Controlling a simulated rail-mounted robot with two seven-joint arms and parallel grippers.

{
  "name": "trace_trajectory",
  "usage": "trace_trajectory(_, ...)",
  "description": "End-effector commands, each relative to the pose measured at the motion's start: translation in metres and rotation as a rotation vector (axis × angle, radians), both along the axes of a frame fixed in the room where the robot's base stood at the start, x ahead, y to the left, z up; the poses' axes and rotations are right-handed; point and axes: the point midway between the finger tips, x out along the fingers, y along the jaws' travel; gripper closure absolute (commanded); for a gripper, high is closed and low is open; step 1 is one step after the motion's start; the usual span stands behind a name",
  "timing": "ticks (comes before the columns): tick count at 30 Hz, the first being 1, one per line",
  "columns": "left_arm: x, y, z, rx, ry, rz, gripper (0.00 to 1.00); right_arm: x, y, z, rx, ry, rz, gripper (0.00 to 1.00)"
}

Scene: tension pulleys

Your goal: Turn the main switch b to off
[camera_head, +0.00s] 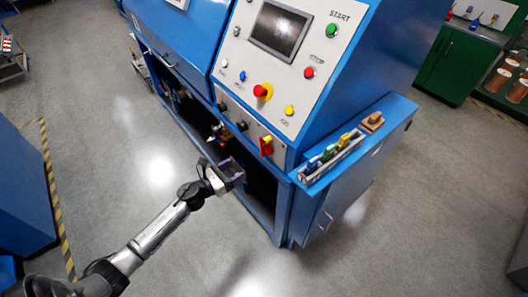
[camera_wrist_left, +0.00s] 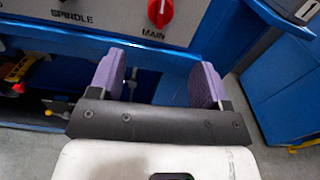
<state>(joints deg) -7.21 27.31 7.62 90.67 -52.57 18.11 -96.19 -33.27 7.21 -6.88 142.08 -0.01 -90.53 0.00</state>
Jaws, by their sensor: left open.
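In the left wrist view the red knob (camera_wrist_left: 160,12) sits at the top edge, partly cut off, above the word MAIN. My left gripper (camera_head: 232,172) is open and empty, with purple finger pads. It is in front of and below the switch, apart from it. In the left wrist view the left gripper (camera_wrist_left: 158,80) shows its two pads spread below the knob. My right gripper is not in view.
A tool tray (camera_head: 332,158) with coloured handles sits on the ledge to the right. Dark open space lies under the panel. The grey floor (camera_head: 120,130) on the left is clear.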

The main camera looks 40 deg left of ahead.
Motion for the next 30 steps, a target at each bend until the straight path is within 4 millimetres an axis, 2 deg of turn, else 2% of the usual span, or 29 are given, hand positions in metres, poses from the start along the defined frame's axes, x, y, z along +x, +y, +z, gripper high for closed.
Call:
trace_trajectory(5, 0.006, -0.001, 0.001, 0.062, -0.015, -0.001, 0.29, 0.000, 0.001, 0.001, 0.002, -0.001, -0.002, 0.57)
trace_trajectory(8, 0.017, -0.004, 0.001, 0.066, -0.015, -0.001, 0.29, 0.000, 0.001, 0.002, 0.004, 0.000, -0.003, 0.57)
trace_trajectory(21, 0.094, -0.019, 0.001, 0.063, -0.015, 0.001, 0.29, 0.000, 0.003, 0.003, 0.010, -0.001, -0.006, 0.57)
trace_trajectory(30, 0.127, -0.026, 0.000, 0.065, -0.014, 0.000, 0.29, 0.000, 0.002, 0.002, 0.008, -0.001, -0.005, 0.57)
